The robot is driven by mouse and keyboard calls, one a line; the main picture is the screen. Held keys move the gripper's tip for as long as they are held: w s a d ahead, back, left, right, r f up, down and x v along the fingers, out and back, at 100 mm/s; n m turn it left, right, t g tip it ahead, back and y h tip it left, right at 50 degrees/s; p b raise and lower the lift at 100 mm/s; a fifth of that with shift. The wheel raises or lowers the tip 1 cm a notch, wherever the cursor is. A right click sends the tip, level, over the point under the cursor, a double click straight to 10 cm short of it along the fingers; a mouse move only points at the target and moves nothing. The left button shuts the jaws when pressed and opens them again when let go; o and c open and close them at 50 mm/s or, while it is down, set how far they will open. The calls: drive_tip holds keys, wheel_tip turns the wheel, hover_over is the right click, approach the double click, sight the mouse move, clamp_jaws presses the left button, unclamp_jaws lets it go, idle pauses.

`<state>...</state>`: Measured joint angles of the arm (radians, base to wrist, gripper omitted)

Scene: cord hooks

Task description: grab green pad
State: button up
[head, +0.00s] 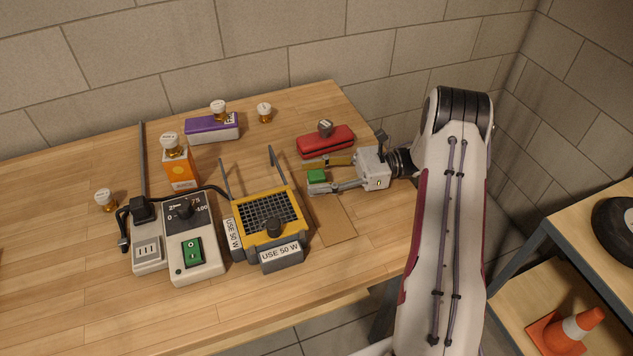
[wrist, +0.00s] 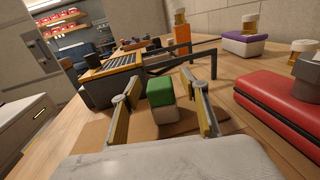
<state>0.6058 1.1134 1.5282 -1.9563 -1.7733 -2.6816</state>
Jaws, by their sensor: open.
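The green pad (head: 317,176) is a small block with a green top. In the wrist view the green pad (wrist: 160,90) sits on a pale lower part, on a tan board. My gripper (head: 329,175) is open, and its fingers lie on either side of the pad in the head view. In the wrist view my gripper (wrist: 165,112) shows yellow-lined fingers with the block between them and gaps at both sides. The pad's underside is hidden.
A yellow device with a black grille (head: 268,215) stands left of the pad. A red case (head: 326,141) lies close behind my gripper. A grey switch box (head: 190,235), an orange box (head: 180,169) and a purple box (head: 211,128) stand farther left. The tan board (head: 335,222) is bare in front.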

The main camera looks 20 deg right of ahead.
sight(317, 174)
drive_tip(key=c, duration=1.2)
drive_tip(key=shift+r, duration=0.15)
drive_tip(key=shift+r, duration=4.85)
